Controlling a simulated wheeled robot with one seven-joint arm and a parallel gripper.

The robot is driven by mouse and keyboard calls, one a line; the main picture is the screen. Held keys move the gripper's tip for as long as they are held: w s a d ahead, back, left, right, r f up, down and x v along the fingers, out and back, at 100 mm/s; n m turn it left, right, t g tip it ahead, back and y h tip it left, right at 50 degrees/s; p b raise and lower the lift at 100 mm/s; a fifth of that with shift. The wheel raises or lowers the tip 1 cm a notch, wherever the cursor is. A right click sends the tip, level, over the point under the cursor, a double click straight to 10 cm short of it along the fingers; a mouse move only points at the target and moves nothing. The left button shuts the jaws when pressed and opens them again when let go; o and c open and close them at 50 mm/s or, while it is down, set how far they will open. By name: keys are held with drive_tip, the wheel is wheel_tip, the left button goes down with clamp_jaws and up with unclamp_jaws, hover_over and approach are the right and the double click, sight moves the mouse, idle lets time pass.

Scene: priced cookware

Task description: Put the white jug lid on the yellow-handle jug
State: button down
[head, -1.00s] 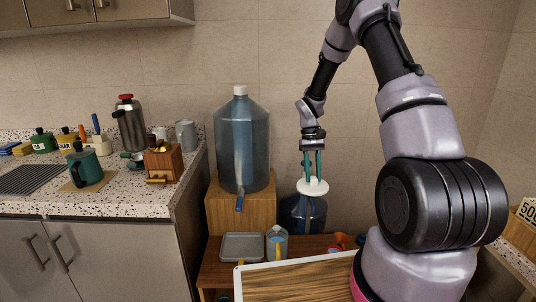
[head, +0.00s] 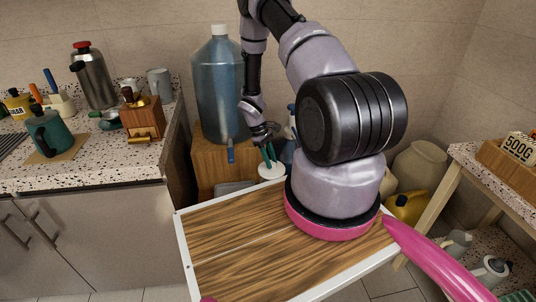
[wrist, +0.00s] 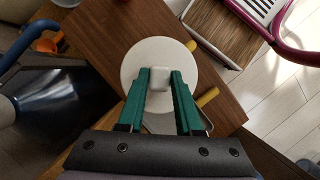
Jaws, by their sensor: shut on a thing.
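My gripper (head: 267,157) is shut on the knob of the white jug lid (head: 271,172). The lid is a flat round disc, held about level below the green fingers. In the wrist view the lid (wrist: 150,49) sits between the fingertips (wrist: 160,77), above a brown wooden surface. Two yellow parts, one upper (wrist: 191,46) and one lower (wrist: 207,97), stick out from under the lid's right side. I cannot tell which is the yellow-handle jug's handle. The jug's body is hidden by the lid in the wrist view and is not visible in the head view.
A large blue water bottle (head: 219,95) stands on a wooden block (head: 215,163) left of the lid. A grey tray (head: 232,187) shows partly on the low table. My arm hides the area right of the lid. The counter (head: 90,165) with cookware is at left.

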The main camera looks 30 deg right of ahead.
sight(270, 172)
drive_tip(key=shift+a, duration=0.1)
drive_tip(key=shift+f, duration=2.35)
drive_tip(key=shift+f, duration=0.1)
drive_tip(key=shift+f, duration=0.65)
drive_tip(key=shift+f, duration=0.15)
idle(0.3)
unclamp_jaws()
idle(0.5)
